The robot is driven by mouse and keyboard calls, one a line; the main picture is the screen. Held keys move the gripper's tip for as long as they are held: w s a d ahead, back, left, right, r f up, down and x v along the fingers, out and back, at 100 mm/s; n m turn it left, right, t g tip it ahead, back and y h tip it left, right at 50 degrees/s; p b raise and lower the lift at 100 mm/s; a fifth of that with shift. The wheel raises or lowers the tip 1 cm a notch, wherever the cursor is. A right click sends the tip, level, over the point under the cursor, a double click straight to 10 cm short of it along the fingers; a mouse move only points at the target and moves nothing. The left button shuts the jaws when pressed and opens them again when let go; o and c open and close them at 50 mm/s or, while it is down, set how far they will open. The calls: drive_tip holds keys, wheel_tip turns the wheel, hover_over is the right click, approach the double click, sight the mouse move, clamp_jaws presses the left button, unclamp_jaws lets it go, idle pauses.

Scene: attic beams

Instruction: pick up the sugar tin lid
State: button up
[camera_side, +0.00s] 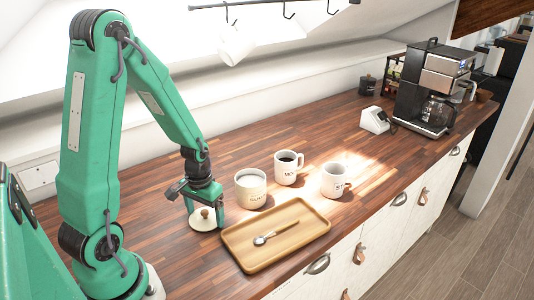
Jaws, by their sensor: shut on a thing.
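The sugar tin lid (199,223) is a small cream disc with a round wooden knob, left of the wooden tray. My gripper (204,209) points down over it and is shut on it at the knob. The lid is at or just above the counter; I cannot tell if it touches. The sugar tin (250,190) is a cream pot with lettering, standing open just right of my gripper.
A wooden tray (234,238) with a spoon (275,234) lies in front. A coffee-filled mug (289,169) and another white mug (334,182) stand right of the tin. A coffee maker (434,90) is at the far right.

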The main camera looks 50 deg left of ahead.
sight(206, 212)
drive_tip(key=shift+r, duration=0.2)
drive_tip(key=shift+r, duration=1.15)
drive_tip(key=shift+d+r, duration=0.25)
drive_tip(key=shift+r, duration=0.6)
drive_tip(key=s+d+r, duration=0.1)
drive_tip(key=d+r, duration=0.5)
drive_tip(key=d, duration=0.5)
drive_tip(key=shift+s+r, duration=0.2)
drive_tip(key=shift+r, duration=0.1)
drive_tip(key=shift+w, duration=0.1)
drive_tip(key=w+a+r+n, duration=0.1)
drive_tip(key=w+a+r, duration=0.1)
drive_tip(key=w+a, duration=0.3)
drive_tip(key=w+a+r+n, duration=0.1)
drive_tip(key=w+a+r, duration=0.1)
drive_tip(key=w+a, duration=0.4)
drive_tip(key=shift+w+r, duration=0.2)
drive_tip(key=shift+w, duration=2.6)
drive_tip(key=shift+d+f, duration=0.1)
drive_tip(key=shift+f, duration=0.05)
